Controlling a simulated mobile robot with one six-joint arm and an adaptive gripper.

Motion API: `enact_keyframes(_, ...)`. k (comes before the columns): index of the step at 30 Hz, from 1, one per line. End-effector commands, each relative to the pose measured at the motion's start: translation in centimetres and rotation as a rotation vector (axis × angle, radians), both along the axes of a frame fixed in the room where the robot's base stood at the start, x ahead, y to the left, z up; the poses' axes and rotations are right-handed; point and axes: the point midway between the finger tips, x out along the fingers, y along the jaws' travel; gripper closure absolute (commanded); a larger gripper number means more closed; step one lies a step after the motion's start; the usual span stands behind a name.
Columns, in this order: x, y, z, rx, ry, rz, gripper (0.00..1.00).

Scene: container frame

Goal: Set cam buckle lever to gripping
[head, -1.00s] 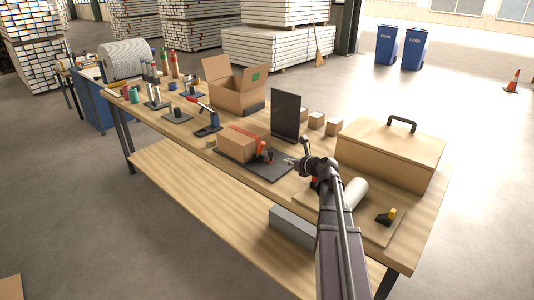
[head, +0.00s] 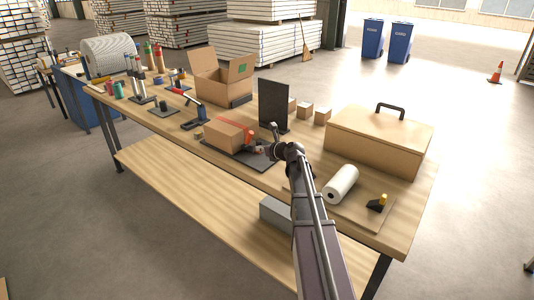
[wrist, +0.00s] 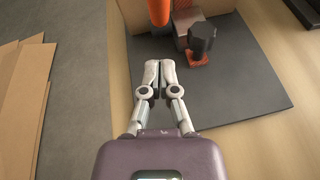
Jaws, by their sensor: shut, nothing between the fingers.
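A brown carton (head: 228,134) with a red strap sits on a dark plate (head: 218,149) on the workbench. A rounded orange-red piece (wrist: 158,10), perhaps the lever, enters from the top edge. My gripper (wrist: 158,68) is shut and empty over the plate, just below that piece in the picture. I cannot tell the lever's setting.
A dark upright panel (head: 274,105) stands behind the plate. A large box with a handle (head: 378,140), a white roll (head: 341,184) and a small black-and-yellow item (head: 378,203) lie to the right. A hand tool (head: 193,117) and an open carton (head: 222,77) are to the left.

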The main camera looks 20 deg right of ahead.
Motion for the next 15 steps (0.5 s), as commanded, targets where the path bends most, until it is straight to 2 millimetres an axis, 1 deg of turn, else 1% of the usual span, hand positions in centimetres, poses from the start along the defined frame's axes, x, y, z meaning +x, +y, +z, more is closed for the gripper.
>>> enact_keyframes(1, 0.8, 0.1, 0.3, 0.000, 0.000, 0.000, 1.00)
enact_keyframes(6, 2.4, 0.6, 1.2, 0.001, 0.000, -0.001, 1.00)
enact_keyframes(10, 3.2, 0.8, 1.5, 0.000, 0.000, -0.001, 1.00)
enact_keyframes(15, 3.6, 0.9, 1.7, 0.000, 0.000, -0.001, 1.00)
